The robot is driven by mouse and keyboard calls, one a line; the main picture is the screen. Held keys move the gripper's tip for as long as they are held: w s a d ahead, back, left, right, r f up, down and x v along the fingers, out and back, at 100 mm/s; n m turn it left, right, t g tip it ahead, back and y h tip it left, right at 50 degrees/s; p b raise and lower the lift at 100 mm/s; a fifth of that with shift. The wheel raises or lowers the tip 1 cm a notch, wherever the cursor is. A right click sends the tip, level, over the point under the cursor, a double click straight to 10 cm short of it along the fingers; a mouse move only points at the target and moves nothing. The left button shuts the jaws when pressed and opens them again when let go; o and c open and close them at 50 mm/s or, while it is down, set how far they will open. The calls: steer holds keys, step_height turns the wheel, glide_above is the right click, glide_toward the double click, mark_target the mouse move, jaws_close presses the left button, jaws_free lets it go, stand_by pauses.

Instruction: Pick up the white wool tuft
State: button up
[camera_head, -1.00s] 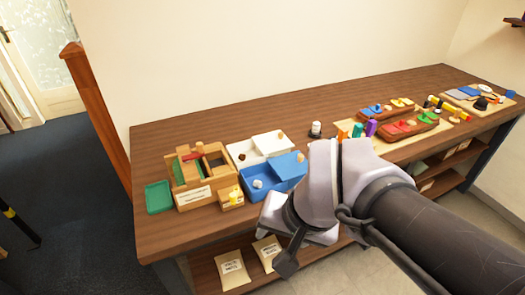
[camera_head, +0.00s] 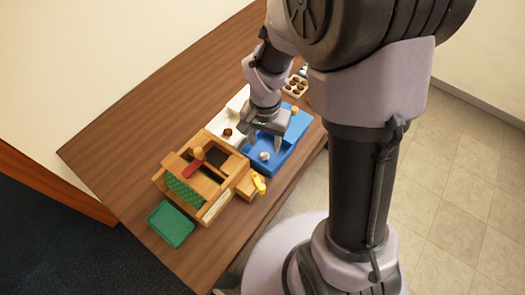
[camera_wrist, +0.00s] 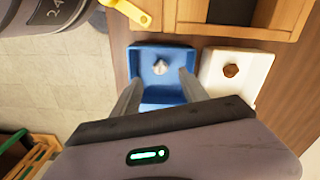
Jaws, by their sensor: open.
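The white wool tuft (camera_head: 264,156) lies in the front compartment of the blue tray (camera_head: 286,160). It also shows in the wrist view as a small pale, pointed lump (camera_wrist: 160,67) on the blue floor of the tray. My gripper (camera_head: 264,139) is over the blue tray, close to the tuft. In the wrist view my gripper (camera_wrist: 157,84) is open, one finger on each side of the line to the tuft, with nothing between them. The exact height above the tuft cannot be told.
A white tray (camera_wrist: 214,84) with a brown lump (camera_wrist: 231,70) stands beside the blue tray. A wooden box (camera_head: 215,187) with a yellow item (camera_head: 259,183) at its drawer stands close by. A green tray (camera_head: 171,223) lies beyond it. Bare tabletop (camera_head: 125,140) shows behind.

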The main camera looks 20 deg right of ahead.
mark_target(264, 153)
step_height(264, 153, down, 6)
steer(key=b, duration=0.2)
steer(key=shift+w+f+b, duration=0.15)
steer(key=shift+f+b, duration=0.05)
steer(key=shift+b, duration=0.1)
steer(key=shift+r, duration=0.15)
steer(key=shift+c, duration=1.1)
jaws_close()
